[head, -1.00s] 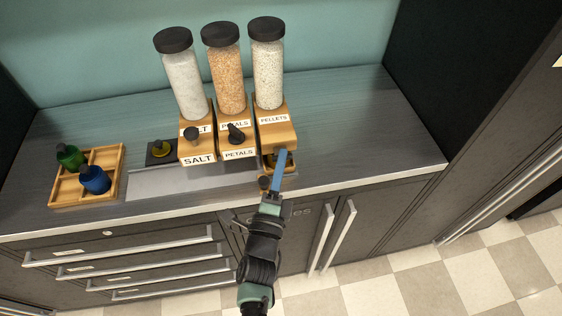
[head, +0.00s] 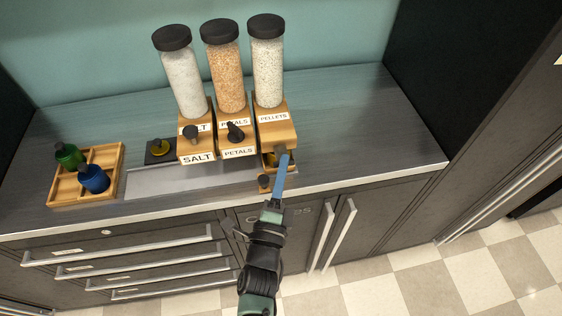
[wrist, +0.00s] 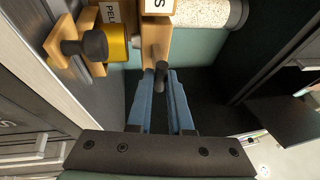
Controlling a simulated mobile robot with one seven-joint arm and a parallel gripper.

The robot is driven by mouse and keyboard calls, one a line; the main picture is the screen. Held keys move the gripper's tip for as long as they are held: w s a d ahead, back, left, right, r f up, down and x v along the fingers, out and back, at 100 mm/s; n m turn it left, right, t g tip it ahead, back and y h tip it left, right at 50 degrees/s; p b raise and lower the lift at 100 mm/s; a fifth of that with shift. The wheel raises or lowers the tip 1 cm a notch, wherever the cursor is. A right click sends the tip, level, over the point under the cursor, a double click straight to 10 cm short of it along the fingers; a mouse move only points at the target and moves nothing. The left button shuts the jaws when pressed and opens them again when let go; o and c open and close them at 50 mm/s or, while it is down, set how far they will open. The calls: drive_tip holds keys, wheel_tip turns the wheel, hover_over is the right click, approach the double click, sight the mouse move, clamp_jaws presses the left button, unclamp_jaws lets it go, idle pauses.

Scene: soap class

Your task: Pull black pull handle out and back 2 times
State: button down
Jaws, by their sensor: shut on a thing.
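The pellets dispenser (head: 278,132) is the rightmost of three wooden blocks with clear jars. It also shows in the wrist view (wrist: 155,40). Its black pull handle (wrist: 161,76) stands between the blue fingertips in the wrist view. In the head view the handle is hidden or too small to make out at the fingertips. My gripper (head: 284,157) comes from the front, below the pellets label, and is shut on that handle; it shows in the wrist view too (wrist: 160,82).
The petals dispenser (head: 238,153) and salt dispenser (head: 197,157) stand close on the left. A yellow piece with a black knob (wrist: 95,45) on a wooden mount sits beside the handle. A wooden tray (head: 57,196) holds green and blue bottles. The counter right of the dispensers is clear.

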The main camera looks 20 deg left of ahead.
drive_tip(key=shift+s+d, duration=0.35)
drive_tip(key=shift+s, duration=0.15)
drive_tip(key=c, duration=0.8)
unclamp_jaws()
drive_tip(key=shift+s+d, duration=0.1)
drive_tip(key=shift+s, duration=0.05)
drive_tip(key=shift+c, duration=0.2)
drive_tip(key=b+v, duration=0.3)
drive_tip(key=v, duration=0.9)
drive_tip(key=shift+s, duration=0.4)
